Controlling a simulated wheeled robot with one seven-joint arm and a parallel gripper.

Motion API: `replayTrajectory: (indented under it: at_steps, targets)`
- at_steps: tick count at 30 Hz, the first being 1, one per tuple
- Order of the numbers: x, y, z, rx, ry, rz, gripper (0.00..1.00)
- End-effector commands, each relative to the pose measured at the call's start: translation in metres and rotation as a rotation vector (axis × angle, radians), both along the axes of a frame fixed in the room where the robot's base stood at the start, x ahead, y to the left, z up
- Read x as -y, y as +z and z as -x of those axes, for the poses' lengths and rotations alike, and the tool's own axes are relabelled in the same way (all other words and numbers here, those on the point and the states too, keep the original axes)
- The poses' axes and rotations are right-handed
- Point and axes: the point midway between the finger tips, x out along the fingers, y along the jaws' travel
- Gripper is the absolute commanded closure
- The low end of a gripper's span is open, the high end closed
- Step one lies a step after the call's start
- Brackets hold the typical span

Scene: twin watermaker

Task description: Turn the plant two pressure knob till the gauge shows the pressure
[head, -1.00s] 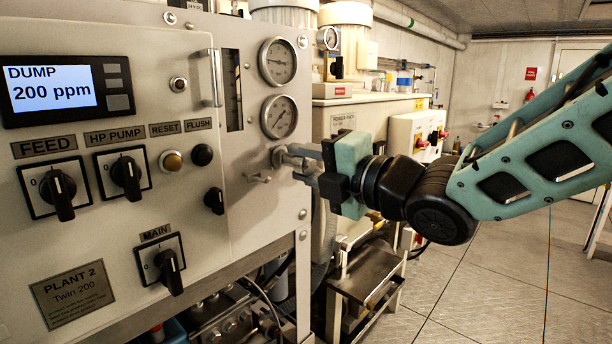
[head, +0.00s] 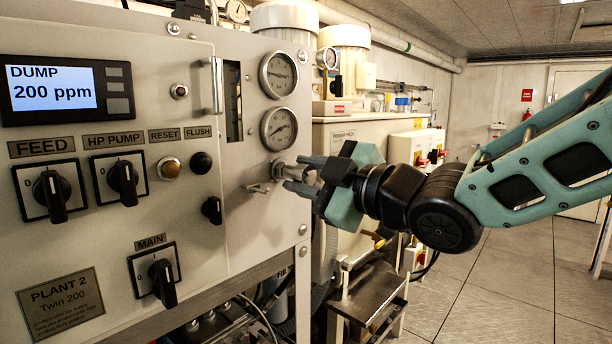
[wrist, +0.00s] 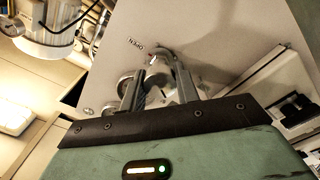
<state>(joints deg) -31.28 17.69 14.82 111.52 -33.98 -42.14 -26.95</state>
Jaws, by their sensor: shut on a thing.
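The plant two panel (head: 120,235) fills the left of the head view, with its "PLANT 2 Twin 200" plate (head: 60,306). The silver pressure knob (head: 281,167) sits on the panel's right part, below two round gauges. The lower gauge (head: 279,129) is just above it; its scale is too small to read. My gripper (head: 300,178) is shut on the knob from the right, its body rolled to a tilt. In the wrist view both fingers (wrist: 157,88) reach the metal knob, partly hiding it, beside an "OPEN" label.
The upper gauge (head: 278,75) and a small lever (head: 257,188) are close to the knob. The display (head: 53,90) reads DUMP, 200 ppm. Black switches cover the panel's left. A metal stand (head: 372,290) is below my gripper; open floor lies at right.

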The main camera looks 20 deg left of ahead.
Motion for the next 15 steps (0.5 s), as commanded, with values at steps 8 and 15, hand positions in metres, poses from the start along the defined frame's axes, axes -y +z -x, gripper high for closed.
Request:
replayTrajectory:
  at_steps: [8,15]
  targets:
    - [0.0012,-0.0001,-0.0014,-0.245,-0.003,-0.099,0.92]
    - [0.0014,-0.0003,-0.0016,-0.456,-0.004,-0.184,0.92]
